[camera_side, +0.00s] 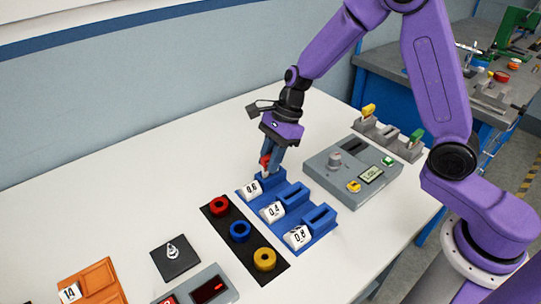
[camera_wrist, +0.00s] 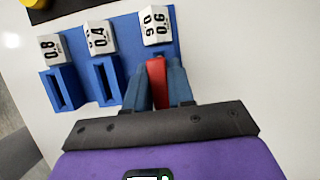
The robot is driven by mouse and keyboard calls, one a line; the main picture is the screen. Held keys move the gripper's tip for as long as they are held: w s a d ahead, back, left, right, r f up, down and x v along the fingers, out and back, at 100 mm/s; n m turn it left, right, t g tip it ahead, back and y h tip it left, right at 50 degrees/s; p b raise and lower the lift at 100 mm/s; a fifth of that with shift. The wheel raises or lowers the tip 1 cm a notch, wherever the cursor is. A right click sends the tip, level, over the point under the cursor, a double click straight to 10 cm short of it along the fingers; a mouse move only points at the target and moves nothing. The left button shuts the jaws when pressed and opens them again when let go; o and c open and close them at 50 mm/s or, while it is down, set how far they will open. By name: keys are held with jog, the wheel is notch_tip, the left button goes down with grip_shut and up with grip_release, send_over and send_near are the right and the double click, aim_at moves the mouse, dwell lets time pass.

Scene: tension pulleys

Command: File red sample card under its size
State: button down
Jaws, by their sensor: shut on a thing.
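My gripper (camera_side: 268,166) is shut on the red sample card (camera_side: 264,161) above the far end of the blue filing rack (camera_side: 322,222). In the wrist view, the red card (camera_wrist: 157,72) is between both fingers (camera_wrist: 157,85), just beside the white 0.6 label (camera_wrist: 155,25). The slot at that label is hidden under the gripper, so I cannot tell whether the card is inside it. The 0.4 slot (camera_wrist: 107,82) and 0.8 slot (camera_wrist: 56,90) look empty. Their labels, 0.4 (camera_wrist: 97,37) and 0.8 (camera_wrist: 52,49), stand beside them.
A black strip (camera_side: 226,234) with red, blue and yellow rings lies left of the rack. A grey control box (camera_side: 330,182) with a knob and display stands to its right. A black pad (camera_side: 166,262) and an orange block (camera_side: 95,283) are at front left. The back-left table is clear.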

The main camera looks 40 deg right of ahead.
jog(key=shift+f, duration=0.55)
dwell(0.4)
jog(key=c, duration=0.6)
grip_release()
jog(key=shift+o, duration=0.2)
jog(key=shift+r, duration=4)
